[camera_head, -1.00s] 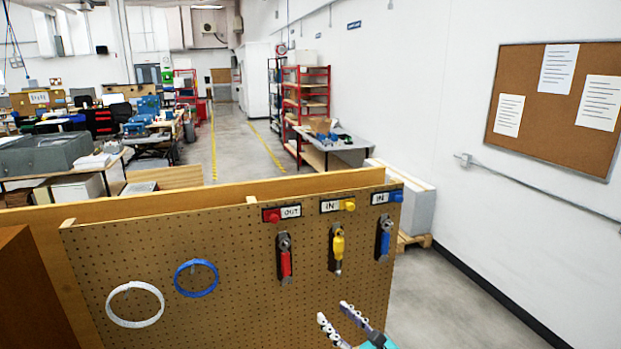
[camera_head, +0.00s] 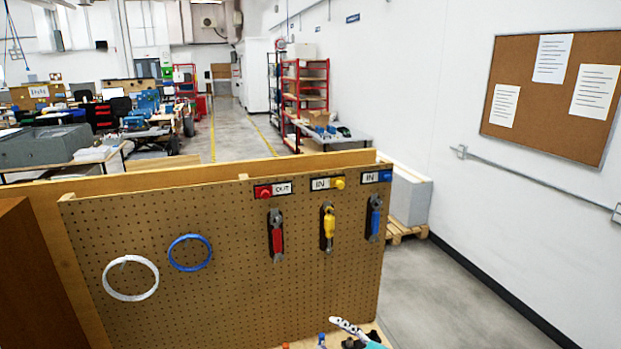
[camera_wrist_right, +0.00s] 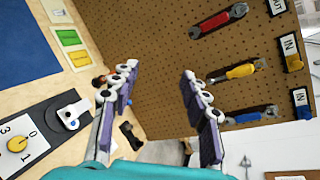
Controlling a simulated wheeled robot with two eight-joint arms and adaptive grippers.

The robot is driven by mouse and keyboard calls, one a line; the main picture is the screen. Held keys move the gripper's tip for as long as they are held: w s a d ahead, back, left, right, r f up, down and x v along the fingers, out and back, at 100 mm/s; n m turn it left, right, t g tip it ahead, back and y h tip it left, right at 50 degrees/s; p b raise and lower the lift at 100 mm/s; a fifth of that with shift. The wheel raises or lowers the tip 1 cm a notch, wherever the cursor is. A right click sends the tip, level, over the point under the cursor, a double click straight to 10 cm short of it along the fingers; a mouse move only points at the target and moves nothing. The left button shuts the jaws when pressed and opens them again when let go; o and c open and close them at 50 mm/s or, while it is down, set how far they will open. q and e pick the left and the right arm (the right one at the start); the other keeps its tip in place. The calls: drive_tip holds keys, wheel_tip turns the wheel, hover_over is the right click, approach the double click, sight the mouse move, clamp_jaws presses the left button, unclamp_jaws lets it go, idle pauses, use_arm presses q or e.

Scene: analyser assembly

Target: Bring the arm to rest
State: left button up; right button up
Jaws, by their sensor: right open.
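My right gripper (camera_wrist_right: 160,98) is open and empty in the right wrist view, its two fingers spread in front of the pegboard. In the head view only part of my right gripper (camera_head: 350,330) shows at the bottom edge, low in front of the board's right part. The pegboard (camera_head: 220,285) carries a red tool (camera_head: 277,240), a yellow tool (camera_head: 328,228) and a blue tool (camera_head: 375,218), each hanging under a label. These tools also hang apart from the fingers in the right wrist view. My left gripper is not in view.
A white ring (camera_head: 131,296) and a blue ring (camera_head: 189,270) hang on the board's left. A worktop (camera_wrist_right: 80,98) below the board holds a dark panel with a dial (camera_wrist_right: 18,144), coloured cards and a blue mat (camera_wrist_right: 30,45). Open floor (camera_head: 460,290) lies right of the board.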

drive_tip(key=s+d+f+n+g+h+b, duration=0.2)
drive_tip(key=s+d+f+n+h+b, duration=0.2)
drive_tip(key=s+d+f+n, duration=0.2)
drive_tip(key=s+d+f+n+g+h+b, duration=0.3)
drive_tip(key=s+d+f+n+h+b, duration=0.1)
drive_tip(key=s+f+n, duration=0.6)
drive_tip(key=d+n+b, duration=0.1)
drive_tip(key=d+n, duration=0.1)
drive_tip(key=n, duration=0.1)
drive_tip(key=shift+d+f+n+h, duration=0.2)
drive_tip(key=shift+d+n+h, duration=0.1)
drive_tip(key=shift+n, duration=0.1)
idle(1.2)
